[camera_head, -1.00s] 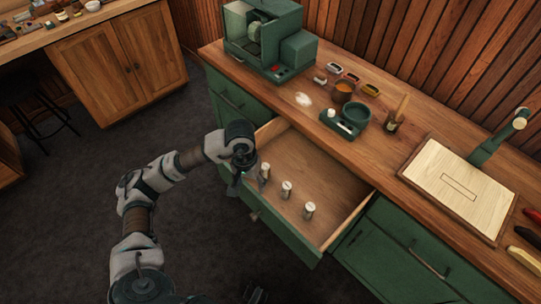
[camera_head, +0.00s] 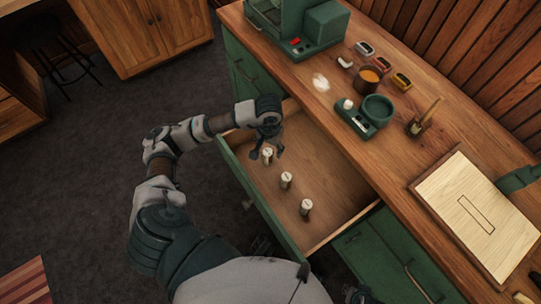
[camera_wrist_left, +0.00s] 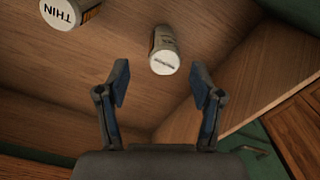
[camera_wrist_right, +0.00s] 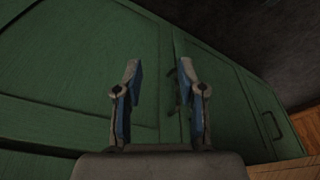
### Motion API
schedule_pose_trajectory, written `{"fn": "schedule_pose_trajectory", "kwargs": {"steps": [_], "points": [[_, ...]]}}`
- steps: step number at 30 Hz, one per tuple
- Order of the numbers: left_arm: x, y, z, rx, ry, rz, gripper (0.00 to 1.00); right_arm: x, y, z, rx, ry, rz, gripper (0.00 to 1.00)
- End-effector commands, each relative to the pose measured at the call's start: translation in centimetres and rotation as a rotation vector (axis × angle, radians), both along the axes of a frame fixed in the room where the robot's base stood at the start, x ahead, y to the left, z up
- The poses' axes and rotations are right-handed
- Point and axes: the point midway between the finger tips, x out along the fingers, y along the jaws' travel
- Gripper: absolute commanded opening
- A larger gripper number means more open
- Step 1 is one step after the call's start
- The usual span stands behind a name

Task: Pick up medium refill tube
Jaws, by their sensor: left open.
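Three small pale-capped tubes stand in the open drawer: a far one (camera_head: 268,157), a middle one (camera_head: 286,181) and a near one (camera_head: 306,208). My left gripper (camera_head: 267,150) is open above the drawer, close to the far tube. In the left wrist view, one tube (camera_wrist_left: 165,58) stands beyond the gap between the open fingers (camera_wrist_left: 160,88), its cap label too small to read. Another tube marked THIN (camera_wrist_left: 68,12) is at the upper left. I cannot tell which tube is medium. My right gripper (camera_wrist_right: 160,90) is open and empty, facing green cabinet fronts.
The wooden drawer (camera_head: 325,175) has raised walls around the tubes. The wooden counter (camera_head: 330,108) above holds a green machine (camera_head: 300,25), a green round dish (camera_head: 377,110), a cup (camera_head: 367,80) and a pale board (camera_head: 475,215). The drawer floor right of the tubes is clear.

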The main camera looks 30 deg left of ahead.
Motion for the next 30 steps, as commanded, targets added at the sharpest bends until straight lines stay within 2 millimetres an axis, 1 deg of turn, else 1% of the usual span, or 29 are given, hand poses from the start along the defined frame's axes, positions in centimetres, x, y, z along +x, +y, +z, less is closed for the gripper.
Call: {"fn": "schedule_pose_trajectory", "kwargs": {"steps": [1,3,8,11,13,16,19,25,26,27,29,30], "points": [[-0.1,0.2,-1.0,-0.001,0.005,0.002,0.66,-0.1,0.1,0.3,-0.001,-0.001,0.0,0.4],[-0.1,0.3,-1.7,-0.002,0.002,0.003,0.66,-0.2,0.2,0.6,-0.002,-0.001,-0.001,0.4],[-0.1,0.3,-2.8,-0.004,0.002,0.002,0.66,-0.3,0.2,1.0,-0.002,-0.002,-0.002,0.4],[-0.2,0.0,-4.4,-0.003,0.005,0.002,0.66,-0.4,0.2,1.4,0.0,-0.003,-0.001,0.4],[-0.3,-0.1,-5.6,-0.003,0.005,0.002,0.66,-0.1,0.2,1.4,0.003,-0.014,-0.001,0.4],[-0.2,-0.1,-6.8,-0.002,0.003,0.003,0.66,0.7,0.3,1.4,0.012,-0.055,0.002,0.4],[-0.2,-0.2,-7.3,0.0,0.0,0.001,0.66,1.1,0.4,1.4,0.017,-0.073,0.003,0.4],[-0.2,-0.1,-7.3,0.0,-0.001,0.001,0.66,1.2,0.4,1.5,0.016,-0.077,0.004,0.4],[-0.2,0.0,-7.4,-0.001,-0.001,0.002,0.64,1.2,0.5,1.5,0.015,-0.077,0.003,0.4],[-0.2,0.0,-7.4,-0.001,0.0,0.002,0.54,1.2,0.5,1.5,0.014,-0.076,0.003,0.4],[-0.2,0.1,-7.4,-0.001,0.0,0.002,0.39,1.2,0.5,1.5,0.014,-0.075,0.003,0.4],[-0.2,0.1,-7.4,-0.001,0.0,0.002,0.29,1.2,0.5,1.5,0.015,-0.075,0.002,0.4]]}}
